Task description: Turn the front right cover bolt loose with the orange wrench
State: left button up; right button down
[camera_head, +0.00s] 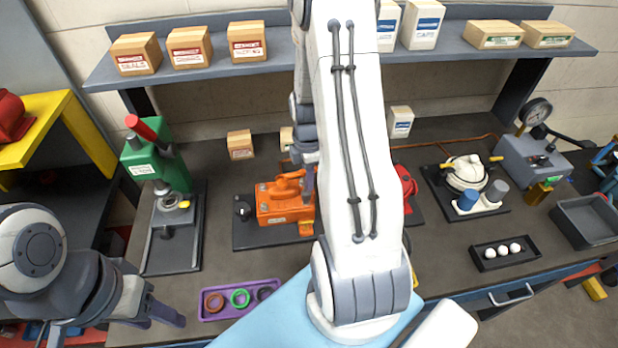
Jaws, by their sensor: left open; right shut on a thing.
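An orange motor housing (272,207) sits on a dark base plate at the middle of the bench, with a pale tag on its front. My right arm crosses in front and hides the plate's middle and part of the motor's right side. My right gripper (308,190) points down at the motor's right end and is shut on what looks like the orange wrench (306,228), mostly hidden. The front right cover bolt cannot be made out. My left gripper (172,318) is open and empty at the bench's front left, away from the motor.
A green press (156,165) stands left. A purple tray (240,300) with coloured rings lies in front, near my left gripper. At right are a pump unit (467,175), a black tray of white balls (502,253) and a gauge box (533,155). A shelf (200,72) bears boxes.

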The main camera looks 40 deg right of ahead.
jog(key=shift+r+p, duration=2.15)
jog(key=shift+r, duration=0.45)
